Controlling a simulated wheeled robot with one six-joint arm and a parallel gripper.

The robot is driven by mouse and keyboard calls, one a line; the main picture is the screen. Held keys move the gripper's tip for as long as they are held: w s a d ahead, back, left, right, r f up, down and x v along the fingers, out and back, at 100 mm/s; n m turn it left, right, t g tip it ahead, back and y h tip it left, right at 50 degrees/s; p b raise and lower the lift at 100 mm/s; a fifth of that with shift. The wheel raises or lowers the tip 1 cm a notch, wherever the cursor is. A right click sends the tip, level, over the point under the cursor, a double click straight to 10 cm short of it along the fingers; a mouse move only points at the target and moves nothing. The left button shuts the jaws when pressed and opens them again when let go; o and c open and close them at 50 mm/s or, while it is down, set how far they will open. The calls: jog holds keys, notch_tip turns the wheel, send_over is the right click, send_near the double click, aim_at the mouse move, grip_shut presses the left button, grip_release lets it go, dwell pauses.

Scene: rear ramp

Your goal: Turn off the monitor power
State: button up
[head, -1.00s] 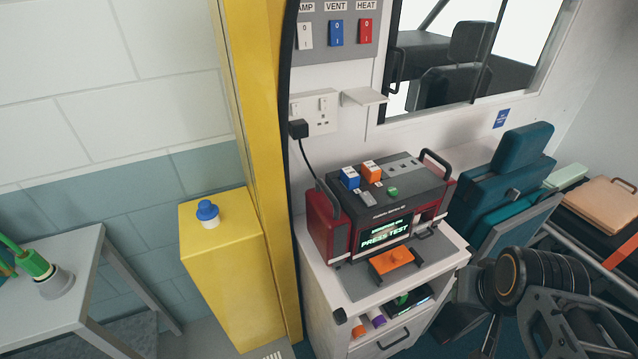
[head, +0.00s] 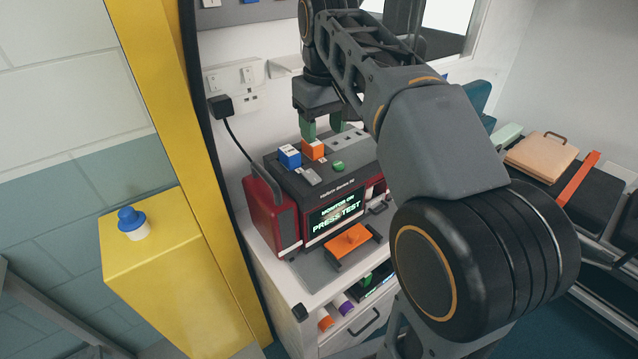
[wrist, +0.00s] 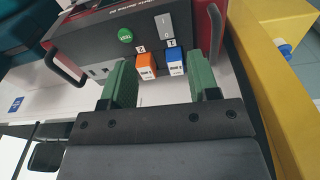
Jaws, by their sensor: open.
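The monitor (head: 330,179) is a dark grey and red box on a white cabinet. Its lit screen (head: 336,212) reads "MONITOR ON" and "PRESS TEST". On its top are a blue block (head: 289,156), an orange block (head: 313,149), a green button (head: 338,166) and a grey rocker switch (head: 307,177). The wrist view shows the rocker (wrist: 166,26) marked I and O, the green button (wrist: 125,35), the orange block (wrist: 147,65) and the blue block (wrist: 176,62). My gripper (head: 321,127) is open and empty, green fingers down, above the monitor's rear top; contact cannot be told.
The white cabinet has an orange piece (head: 352,244) in front of the screen. A wall socket (head: 238,85) with a black plug is behind. A yellow box (head: 155,262) with a blue-capped item (head: 132,222) and a yellow post (head: 175,120) stand left.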

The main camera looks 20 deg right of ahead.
aim_at(317, 181)
jog(key=shift+n+g, duration=0.4)
jog(key=shift+g, duration=0.1)
jog(key=w+f+b, duration=0.1)
jog(key=f, duration=0.3)
jog(key=w+f+b, duration=0.1)
jog(key=f+b, duration=0.1)
jog(key=f, duration=0.2)
jog(key=w+f+b, duration=0.1)
jog(key=f, duration=0.3)
jog(key=shift+a, duration=0.4)
jog(key=shift+s+d+f+b, duration=0.25)
jog(key=shift+f+b, duration=0.1)
jog(key=shift+f, duration=0.25)
jog(key=shift+a, duration=0.1)
jog(key=shift+c, duration=0.3)
